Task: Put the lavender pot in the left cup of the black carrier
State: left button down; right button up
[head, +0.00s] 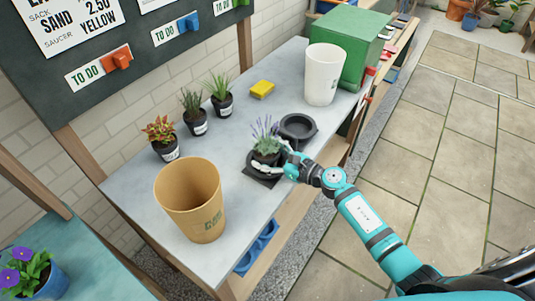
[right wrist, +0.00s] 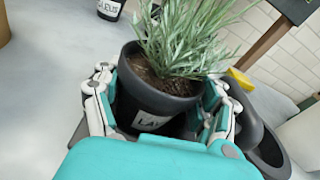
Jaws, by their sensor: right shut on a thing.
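The lavender pot (head: 267,153), a dark pot with a pale label and purple flowers, is upright at the left cup of the black carrier (head: 262,181). My right gripper (head: 274,168) is shut around the pot. In the right wrist view the lavender pot (right wrist: 150,98) sits between both fingers. Its base is hidden, so I cannot tell whether it rests in the cup or hangs just above it. The carrier's right cup (head: 298,127) is empty; part of it shows in the right wrist view (right wrist: 268,148). My left gripper is not in view.
Three small potted plants (head: 191,112) stand along the wall side. A tan bucket (head: 190,200) stands at the near left, a white bucket (head: 323,75) and green box (head: 352,45) at the back. A yellow sponge-like block (head: 262,90) lies behind the carrier.

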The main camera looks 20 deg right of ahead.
jog(key=o, duration=1.6)
jog(key=shift+r+p, duration=0.3)
jog(key=shift+p, duration=0.1)
jog(key=b+v, duration=0.2)
jog(key=v, duration=1)
jog(key=shift+b, duration=0.3)
jog(key=shift+f, duration=0.1)
